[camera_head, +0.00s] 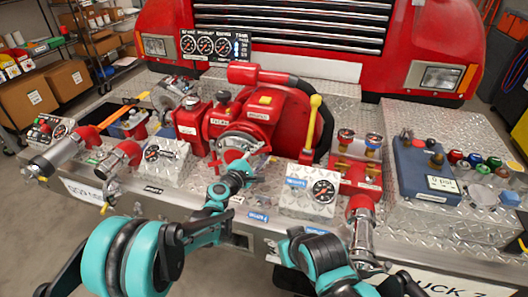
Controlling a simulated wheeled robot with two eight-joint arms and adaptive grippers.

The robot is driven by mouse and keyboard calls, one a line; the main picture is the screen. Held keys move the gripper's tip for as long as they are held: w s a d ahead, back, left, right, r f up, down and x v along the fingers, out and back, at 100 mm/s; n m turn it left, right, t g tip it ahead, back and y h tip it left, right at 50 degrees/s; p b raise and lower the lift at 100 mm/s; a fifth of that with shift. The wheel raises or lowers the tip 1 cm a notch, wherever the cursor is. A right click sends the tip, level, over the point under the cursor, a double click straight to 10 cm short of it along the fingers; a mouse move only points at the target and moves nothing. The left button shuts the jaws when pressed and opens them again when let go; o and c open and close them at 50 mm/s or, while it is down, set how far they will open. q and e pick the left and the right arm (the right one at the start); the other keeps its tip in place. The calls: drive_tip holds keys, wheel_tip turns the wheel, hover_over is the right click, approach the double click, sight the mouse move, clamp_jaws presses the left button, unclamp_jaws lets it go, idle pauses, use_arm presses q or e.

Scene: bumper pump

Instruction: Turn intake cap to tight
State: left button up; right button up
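The red pump (262,112) stands in the middle of the diamond-plate bumper. A silver round cap with red handles (237,142), which looks like the intake cap, is low on the pump's front. My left arm reaches up from the lower left. My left gripper (237,165) is right at the cap's lower front and hides part of it. Its fingers are too small and overlapped to show whether they are open or shut, or whether they touch the cap. My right arm (318,252) is folded low, in front of the bumper; its fingers cannot be made out.
A gauge box (312,190) and a red valve block (357,160) stand right of the pump. A silver pipe fitting (362,235) juts out near my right arm. Red-and-silver outlets (118,160) and another gauge box (165,158) are on the left. A blue-grey box (425,172) is at right.

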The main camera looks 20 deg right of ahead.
use_arm(q)
drive_tip(key=v, duration=0.9)
drive_tip(key=shift+s+a, duration=0.25)
drive_tip(key=shift+a, duration=0.05)
drive_tip(key=s+a+f+m+g+y, duration=0.1)
drive_tip(key=s+a+m+y, duration=0.5)
drive_tip(key=s+a, duration=0.7)
drive_tip(key=s+a+f+m+g+y, duration=0.2)
drive_tip(key=s+a+m+y, duration=0.4)
drive_tip(key=s+a, duration=0.8)
drive_tip(key=a+m+g, duration=0.1)
drive_tip(key=a+m, duration=0.1)
drive_tip(key=a, duration=0.3)
drive_tip(key=shift+a+m, duration=0.25)
drive_tip(key=shift+m, duration=0.15)
